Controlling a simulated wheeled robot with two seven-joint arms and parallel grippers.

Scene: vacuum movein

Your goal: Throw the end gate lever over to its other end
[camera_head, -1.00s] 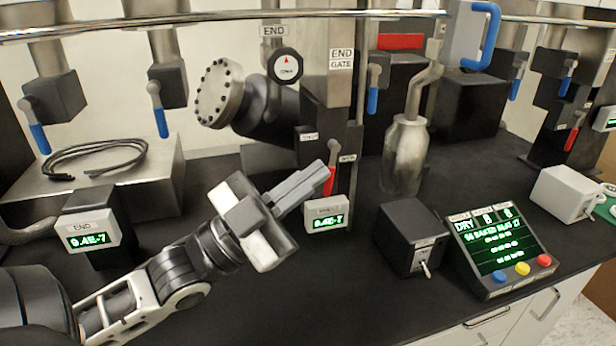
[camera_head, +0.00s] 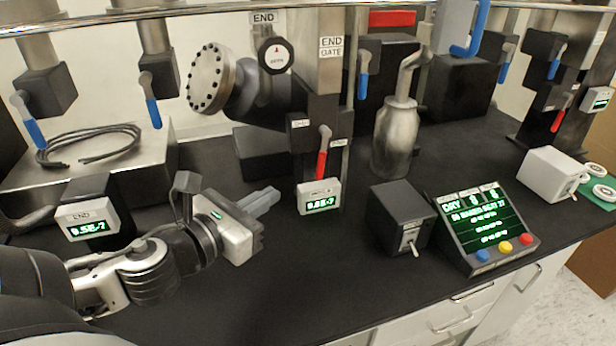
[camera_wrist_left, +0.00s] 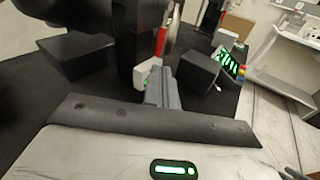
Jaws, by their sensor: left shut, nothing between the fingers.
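The end gate lever (camera_head: 322,158) has a red grip and a grey upper end. It hangs downward, slightly tilted, on the dark block under the END GATE plate (camera_head: 331,46). Small plates beside it are too small to read. My left gripper (camera_head: 264,202) is shut and empty, left of and below the lever and clear of it. In the left wrist view the shut fingers (camera_wrist_left: 164,87) point ahead, with the red lever grip (camera_wrist_left: 161,41) beyond them. My right gripper is not in view.
A white readout box (camera_head: 318,196) stands just right of my fingertips, below the lever. A black switch box (camera_head: 402,218) and a display console (camera_head: 486,230) stand farther right. A metal flask (camera_head: 396,140) stands behind. The black bench front is clear.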

